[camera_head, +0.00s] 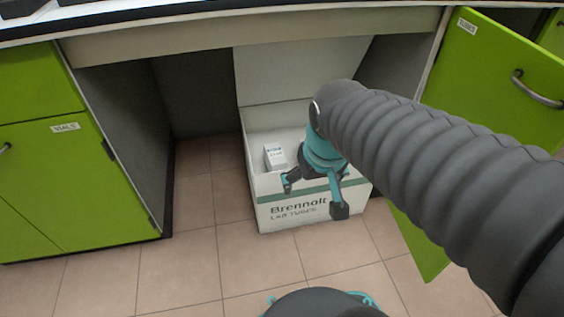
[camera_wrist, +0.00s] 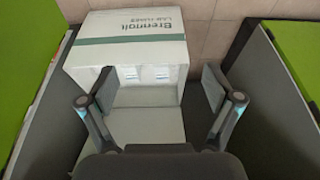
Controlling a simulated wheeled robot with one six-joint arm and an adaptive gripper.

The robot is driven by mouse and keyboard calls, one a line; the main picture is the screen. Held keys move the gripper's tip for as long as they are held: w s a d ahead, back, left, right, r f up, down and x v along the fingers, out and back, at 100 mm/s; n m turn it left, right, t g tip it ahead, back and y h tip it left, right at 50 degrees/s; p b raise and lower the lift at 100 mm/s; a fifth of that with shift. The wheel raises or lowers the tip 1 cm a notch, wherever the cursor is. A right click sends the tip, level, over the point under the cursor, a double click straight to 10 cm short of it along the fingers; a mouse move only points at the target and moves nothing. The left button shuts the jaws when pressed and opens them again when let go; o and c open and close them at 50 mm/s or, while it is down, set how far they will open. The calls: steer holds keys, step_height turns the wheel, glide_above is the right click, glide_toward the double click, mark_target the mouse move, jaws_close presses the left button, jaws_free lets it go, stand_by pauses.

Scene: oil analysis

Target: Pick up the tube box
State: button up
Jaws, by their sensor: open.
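A small white tube box (camera_head: 275,156) with a printed label sits inside a large open white carton, at the left in the head view. In the wrist view two small white boxes, one on the left (camera_wrist: 130,75) and one on the right (camera_wrist: 162,74), show side by side just inside the carton's front wall. The carton (camera_head: 290,215) reads "Brennolt Lab Tubes" and has a green stripe; it also shows in the wrist view (camera_wrist: 125,45). My gripper (camera_head: 315,195) is open and empty above the carton, fingers pointing down; in the wrist view its fingers are wide apart (camera_wrist: 158,86).
The carton stands on the tiled floor (camera_head: 190,255) under the bench, its lid (camera_head: 300,75) raised behind. A green cabinet labelled "Vials" (camera_head: 75,185) stands left. An open green door (camera_head: 495,75) is at the right, near my arm. Floor left of the carton is clear.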

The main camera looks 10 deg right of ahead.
steer(key=w+f+g, duration=0.2)
steer(key=w+f, duration=0.1)
steer(key=w, duration=0.4)
steer(key=w+f+g, duration=0.1)
steer(key=w+f, duration=0.3)
steer(key=w, duration=0.3)
glide_above(276, 152)
steer(key=shift+n+g, duration=0.3)
steer(key=shift+g, duration=0.1)
steer(key=f, duration=1.1)
steer(key=shift+s+f+p, duration=0.3)
steer(key=shift+s, duration=0.1)
steer(key=shift+w+r, duration=0.15)
steer(key=shift+w, duration=0.15)
step_height(276, 152, down, 8)
steer(key=shift+w+f+b, duration=0.1)
steer(key=shift+b, duration=0.35)
steer(key=shift+s+a+f+b, duration=0.1)
steer(key=shift+f+b, duration=0.1)
steer(key=shift+f, duration=1.15)
steer(key=shift+s+a+f+b, duration=0.1)
steer(key=shift+f+b, duration=0.05)
steer(key=shift+f, duration=1.15)
steer(key=shift+c, duration=0.2)
steer(key=c, duration=1.2)
